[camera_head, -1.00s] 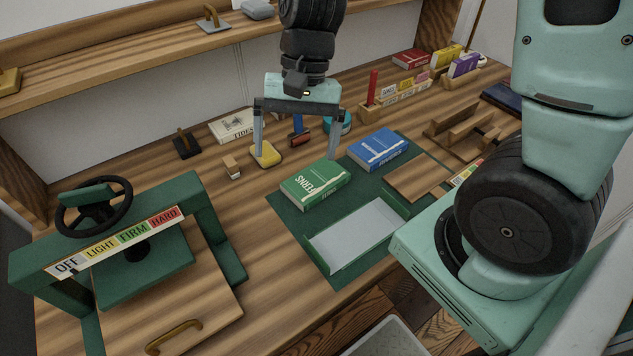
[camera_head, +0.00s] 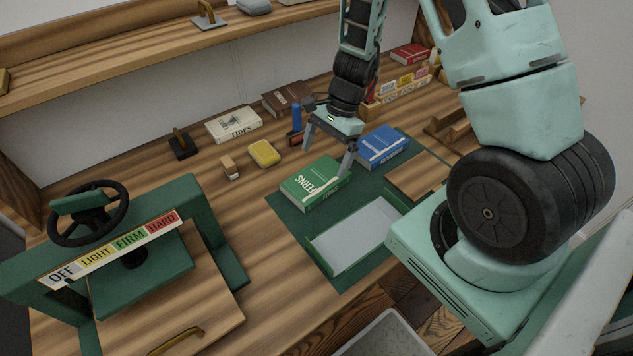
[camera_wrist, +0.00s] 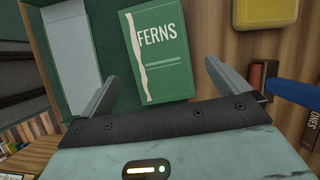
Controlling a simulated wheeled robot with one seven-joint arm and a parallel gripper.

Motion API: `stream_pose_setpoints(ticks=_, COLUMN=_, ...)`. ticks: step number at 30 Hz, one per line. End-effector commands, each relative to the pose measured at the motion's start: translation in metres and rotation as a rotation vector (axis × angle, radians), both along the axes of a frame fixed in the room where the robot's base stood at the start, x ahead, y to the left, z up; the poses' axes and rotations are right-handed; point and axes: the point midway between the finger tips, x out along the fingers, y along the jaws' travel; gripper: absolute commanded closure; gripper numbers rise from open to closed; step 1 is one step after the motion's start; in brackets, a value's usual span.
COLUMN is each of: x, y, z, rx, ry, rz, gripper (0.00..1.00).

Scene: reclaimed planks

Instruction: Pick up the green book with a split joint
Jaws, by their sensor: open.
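The green book (camera_head: 315,184), titled FERNS, lies flat on the dark green mat (camera_head: 291,217). A pale, jagged split runs along its cover near the spine side. In the wrist view the green book (camera_wrist: 163,58) is ahead of my gripper, between the lines of its fingers. My gripper (camera_head: 331,157) is open and empty, above the far right part of the book in the head view. In the wrist view my gripper (camera_wrist: 160,82) shows both fingers spread wide. I cannot tell the exact height of the fingertips over the book.
A pale open tray (camera_head: 354,237) is in front of the green book. A yellow block (camera_head: 264,153), a TIDES book (camera_head: 234,124) and a green press (camera_head: 205,215) stand to the left.

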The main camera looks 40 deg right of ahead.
Motion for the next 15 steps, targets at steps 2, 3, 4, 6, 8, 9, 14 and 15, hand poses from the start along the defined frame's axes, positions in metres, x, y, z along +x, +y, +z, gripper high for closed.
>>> stream_pose_setpoints(ticks=2, x=-0.001, y=0.003, z=-0.007, rx=0.001, ry=0.001, rz=-0.001, gripper=0.0)
stream_pose_setpoints(ticks=3, x=-0.001, y=0.003, z=-0.009, rx=0.0, ry=0.001, rz=-0.001, gripper=0.0)
stream_pose_setpoints(ticks=4, x=-0.001, y=0.004, z=-0.01, rx=0.0, ry=0.001, rz=-0.001, gripper=0.0)
stream_pose_setpoints(ticks=6, x=-0.001, y=0.006, z=-0.014, rx=0.0, ry=0.001, rz=0.0, gripper=0.0)
stream_pose_setpoints(ticks=8, x=-0.002, y=0.008, z=-0.021, rx=0.002, ry=0.003, rz=0.0, gripper=0.0)
stream_pose_setpoints(ticks=9, x=-0.003, y=0.011, z=-0.026, rx=0.002, ry=0.004, rz=0.001, gripper=0.0)
stream_pose_setpoints(ticks=14, x=-0.004, y=0.019, z=-0.049, rx=0.001, ry=0.002, rz=0.0, gripper=0.0)
stream_pose_setpoints(ticks=15, x=-0.004, y=0.02, z=-0.052, rx=0.001, ry=0.002, rz=0.001, gripper=0.0)
